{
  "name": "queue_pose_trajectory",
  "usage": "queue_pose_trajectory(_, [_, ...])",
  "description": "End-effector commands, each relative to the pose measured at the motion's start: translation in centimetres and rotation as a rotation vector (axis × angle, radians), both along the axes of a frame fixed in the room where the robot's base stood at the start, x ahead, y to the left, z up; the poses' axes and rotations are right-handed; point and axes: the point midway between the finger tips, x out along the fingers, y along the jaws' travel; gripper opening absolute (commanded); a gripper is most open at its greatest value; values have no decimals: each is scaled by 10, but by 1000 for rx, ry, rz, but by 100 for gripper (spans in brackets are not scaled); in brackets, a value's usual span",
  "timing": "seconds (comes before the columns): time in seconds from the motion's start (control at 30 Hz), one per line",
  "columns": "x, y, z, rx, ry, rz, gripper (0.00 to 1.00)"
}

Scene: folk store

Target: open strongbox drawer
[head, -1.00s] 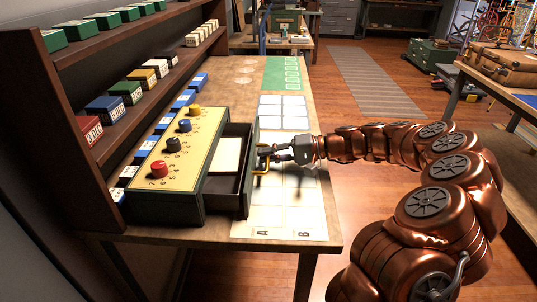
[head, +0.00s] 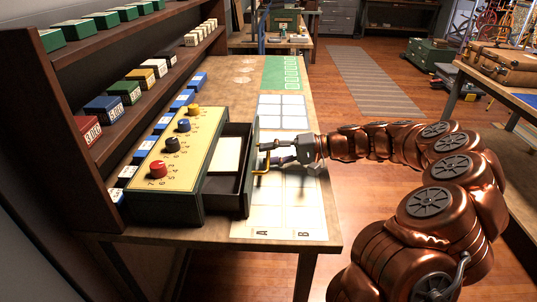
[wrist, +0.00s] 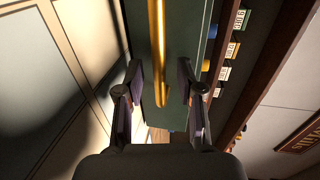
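The strongbox (head: 182,150) is a dark green box with a yellow top bearing red, black, blue and yellow knobs. It stands on the bench. Its drawer (head: 225,178) is pulled out to the right, with a pale flat piece (head: 226,155) inside. The brass handle (head: 260,178) is on the dark green drawer front, and it also shows in the wrist view (wrist: 156,45). My gripper (head: 267,154) is at the handle. In the wrist view its fingers (wrist: 160,82) are apart, one on each side of the handle, with gaps between.
A pale sheet marked A and B (head: 284,223) lies on the bench beside and below the drawer. A shelf with small coloured boxes (head: 128,92) stands along the left. The wooden floor right of the bench holds a striped rug (head: 372,85).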

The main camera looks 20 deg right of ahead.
Motion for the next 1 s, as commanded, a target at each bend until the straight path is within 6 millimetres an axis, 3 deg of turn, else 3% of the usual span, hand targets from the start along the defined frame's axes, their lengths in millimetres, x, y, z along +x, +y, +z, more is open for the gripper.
queue_pose_trajectory(0.53, [-32,-87,19,-3,-1,-5,37])
queue_pose_trajectory(0.73, [-38,-101,22,-2,0,-3,37])
queue_pose_trajectory(1.0, [-40,-105,23,-1,0,0,37])
